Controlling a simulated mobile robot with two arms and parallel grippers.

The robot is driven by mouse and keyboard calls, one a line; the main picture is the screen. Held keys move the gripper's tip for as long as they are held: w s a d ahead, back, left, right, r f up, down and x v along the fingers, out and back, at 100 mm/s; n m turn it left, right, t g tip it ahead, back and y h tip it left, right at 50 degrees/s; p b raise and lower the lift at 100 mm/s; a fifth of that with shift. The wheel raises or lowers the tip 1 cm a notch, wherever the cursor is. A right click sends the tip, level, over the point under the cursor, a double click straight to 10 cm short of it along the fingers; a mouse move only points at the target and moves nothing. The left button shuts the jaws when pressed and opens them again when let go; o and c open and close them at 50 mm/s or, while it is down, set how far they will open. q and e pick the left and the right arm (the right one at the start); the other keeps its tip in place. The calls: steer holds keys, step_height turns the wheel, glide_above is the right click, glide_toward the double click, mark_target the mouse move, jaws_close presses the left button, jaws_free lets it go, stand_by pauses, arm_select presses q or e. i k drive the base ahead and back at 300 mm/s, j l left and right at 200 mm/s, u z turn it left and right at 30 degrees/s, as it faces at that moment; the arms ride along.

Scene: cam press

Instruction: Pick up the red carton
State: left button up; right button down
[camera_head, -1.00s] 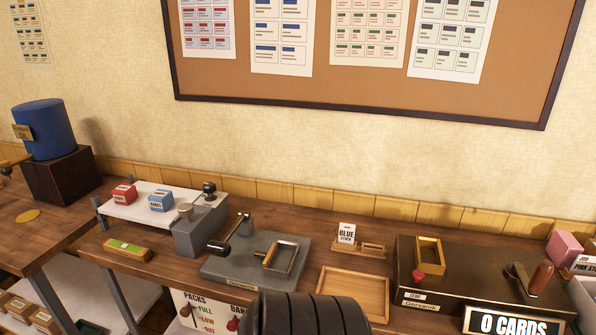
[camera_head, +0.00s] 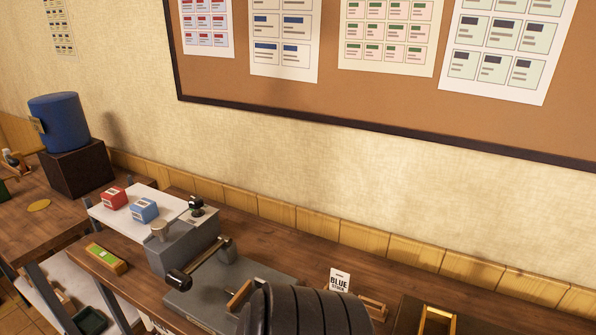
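The red carton (camera_head: 113,198) is a small box with a pale label. It rests on the white board (camera_head: 105,214) at the left of the press, close to the blue carton (camera_head: 144,210). The two cartons stand side by side with a small gap. Neither of my grippers is in view, and nothing touches the red carton.
The grey press (camera_head: 185,248) with its lever handle stands right of the cartons. A small wooden block with a green top (camera_head: 106,258) lies in front of the board. A blue drum (camera_head: 55,122) on a dark box stands on the left table. My dark ribbed part fills the bottom centre.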

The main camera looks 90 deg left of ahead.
mark_target(114, 199)
steer(key=u, duration=3.95)
steer(key=i+j, duration=0.35)
steer(key=i+j+z, duration=0.15)
steer(key=i+j, duration=0.15)
steer(key=j, duration=0.2)
